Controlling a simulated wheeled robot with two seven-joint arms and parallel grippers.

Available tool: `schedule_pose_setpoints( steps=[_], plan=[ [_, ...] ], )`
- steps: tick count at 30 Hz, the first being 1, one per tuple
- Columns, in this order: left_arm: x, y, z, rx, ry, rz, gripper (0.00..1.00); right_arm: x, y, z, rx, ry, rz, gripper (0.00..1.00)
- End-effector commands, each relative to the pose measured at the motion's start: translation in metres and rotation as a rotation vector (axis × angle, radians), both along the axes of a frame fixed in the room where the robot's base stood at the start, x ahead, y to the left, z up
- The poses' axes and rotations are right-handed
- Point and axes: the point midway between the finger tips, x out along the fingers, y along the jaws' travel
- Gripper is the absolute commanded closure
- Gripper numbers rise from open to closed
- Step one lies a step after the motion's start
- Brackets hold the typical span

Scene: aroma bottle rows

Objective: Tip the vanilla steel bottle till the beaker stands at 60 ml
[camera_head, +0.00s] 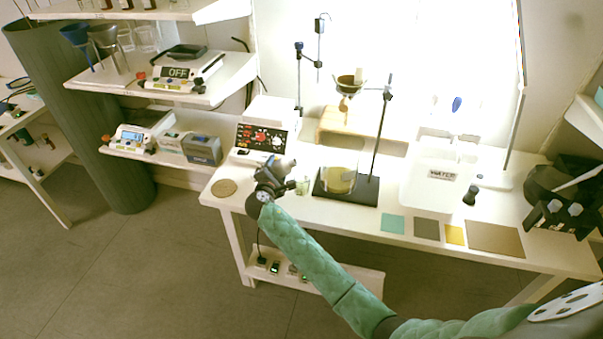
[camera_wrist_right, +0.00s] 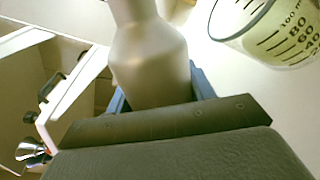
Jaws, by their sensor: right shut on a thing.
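My right gripper (camera_head: 270,178) is shut on a grey steel bottle (camera_head: 284,163) above the table. The bottle looks tilted in the head view, with its narrow end toward the right. In the right wrist view the bottle (camera_wrist_right: 150,62) stands between the jaws (camera_wrist_right: 160,108), its mouth cut off by the top edge. I see no label on it. A small clear graduated beaker (camera_head: 303,187) stands just right of the gripper, apart from it. In the wrist view the beaker (camera_wrist_right: 268,30) shows marks for 100, 80, 60 and below; its liquid level is unclear. My left gripper is out of view.
A red-knobbed device (camera_head: 262,137) sits behind the gripper. A white WATER container (camera_head: 428,192) and flat coloured mats (camera_head: 427,229) lie further right. A round cork mat (camera_head: 224,188) is left.

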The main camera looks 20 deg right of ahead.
Motion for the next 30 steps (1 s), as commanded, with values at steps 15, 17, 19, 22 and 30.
schedule_pose_setpoints(
  steps=[15, 17, 19, 22, 30],
  plan=[
    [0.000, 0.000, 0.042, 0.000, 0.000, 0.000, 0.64, -0.003, -0.007, 0.006, -0.220, 0.109, 0.001, 0.77],
    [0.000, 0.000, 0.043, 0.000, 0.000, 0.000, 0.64, -0.004, -0.008, 0.005, -0.231, 0.115, 0.000, 0.77],
    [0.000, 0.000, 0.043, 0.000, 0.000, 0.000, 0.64, -0.004, -0.008, 0.004, -0.238, 0.118, 0.000, 0.77],
    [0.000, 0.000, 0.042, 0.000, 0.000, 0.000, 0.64, -0.004, -0.008, 0.004, -0.239, 0.118, 0.000, 0.77],
    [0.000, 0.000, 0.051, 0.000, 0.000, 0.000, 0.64, -0.003, -0.007, 0.007, -0.280, 0.138, 0.000, 0.77]
  ],
)
